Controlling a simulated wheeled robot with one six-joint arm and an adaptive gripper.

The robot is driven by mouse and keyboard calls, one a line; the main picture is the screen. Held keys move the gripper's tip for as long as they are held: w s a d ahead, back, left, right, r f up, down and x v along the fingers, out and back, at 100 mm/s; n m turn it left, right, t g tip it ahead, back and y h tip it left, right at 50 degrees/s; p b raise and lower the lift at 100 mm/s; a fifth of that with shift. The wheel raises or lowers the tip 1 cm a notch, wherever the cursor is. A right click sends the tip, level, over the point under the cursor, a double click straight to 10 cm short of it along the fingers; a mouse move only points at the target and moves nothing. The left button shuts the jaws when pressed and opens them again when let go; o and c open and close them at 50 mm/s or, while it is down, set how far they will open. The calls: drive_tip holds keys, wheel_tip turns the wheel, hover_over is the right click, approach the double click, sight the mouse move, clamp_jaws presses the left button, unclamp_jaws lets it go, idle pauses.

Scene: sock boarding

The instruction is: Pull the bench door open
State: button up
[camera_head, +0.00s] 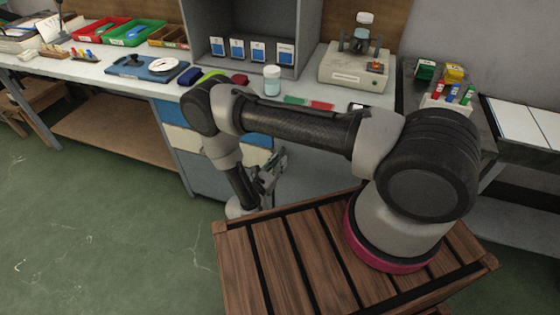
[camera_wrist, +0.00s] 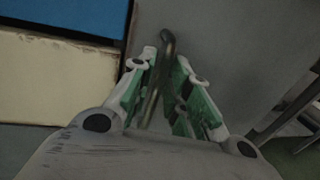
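The grey bench door (camera_wrist: 225,45) fills the right of the wrist view. In the head view the grey cabinet front (camera_head: 205,176) is partly behind my arm. A dark, upright bar handle (camera_wrist: 168,38) stands out from the grey panel. My gripper (camera_wrist: 163,62) has its green-padded fingers on either side of this handle. Whether both pads press on it is not clear. In the head view my gripper (camera_head: 268,172) is low in front of the cabinet, beside the drawers, and the handle is hidden.
Blue and cream drawers (camera_head: 183,140) sit left of the grey front; they also show in the wrist view (camera_wrist: 60,80). The worktop (camera_head: 205,91) above carries trays, a jar and a device. My slatted wooden base top is in front. Green floor (camera_head: 90,225) lies open at left.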

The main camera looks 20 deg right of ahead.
drive_tip(key=shift+w+d, duration=0.45)
drive_tip(key=shift+c, duration=0.2)
clamp_jaws()
